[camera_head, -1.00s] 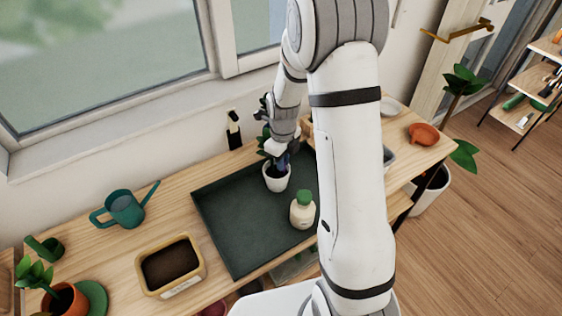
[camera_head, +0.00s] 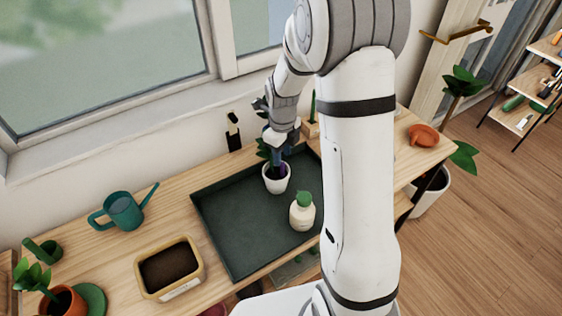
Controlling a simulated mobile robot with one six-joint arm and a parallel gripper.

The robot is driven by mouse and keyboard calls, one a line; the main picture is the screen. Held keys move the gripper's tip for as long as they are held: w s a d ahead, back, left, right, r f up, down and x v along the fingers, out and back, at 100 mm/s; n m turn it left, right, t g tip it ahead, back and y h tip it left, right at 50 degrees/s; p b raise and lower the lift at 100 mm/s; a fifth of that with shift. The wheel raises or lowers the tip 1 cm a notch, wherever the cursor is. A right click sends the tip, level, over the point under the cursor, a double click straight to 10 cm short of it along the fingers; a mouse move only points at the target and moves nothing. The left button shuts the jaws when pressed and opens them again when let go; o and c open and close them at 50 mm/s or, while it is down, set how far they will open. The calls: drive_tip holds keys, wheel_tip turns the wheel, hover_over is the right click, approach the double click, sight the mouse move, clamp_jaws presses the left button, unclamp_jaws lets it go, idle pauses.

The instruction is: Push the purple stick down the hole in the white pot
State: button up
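The white pot (camera_head: 276,184) stands upright on the dark green tray, with a leafy plant (camera_head: 264,150) in it. My gripper (camera_head: 281,154) points down just above the pot, close among the leaves. A small purple patch, which looks like the purple stick (camera_head: 283,168), shows below the fingers at the right side of the pot's opening. The hole, the stick's tip and how deep it sits are hidden. The fingers are too small and dark to tell whether they are closed on the stick.
A cream bottle with a green cap (camera_head: 302,212) stands on the tray (camera_head: 245,245), right of the pot. A teal watering can (camera_head: 122,211) and a soil-filled box (camera_head: 170,268) are on the wooden table at left. The tray's left part is clear.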

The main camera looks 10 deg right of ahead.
wheel_tip(320, 180, up, 7)
drive_tip(key=s+r+n+t, duration=0.2)
drive_tip(key=s+r+n, duration=0.7)
drive_tip(key=n, duration=0.4)
drive_tip(key=s+n+t, duration=0.1)
drive_tip(key=s+n, duration=1.1)
drive_tip(key=n, duration=0.3)
drive_tip(key=shift+s+r+b, duration=0.3)
drive_tip(key=shift+s+r, duration=0.05)
drive_tip(key=shift+w+a, duration=0.1)
drive_tip(key=shift+c, duration=0.5)
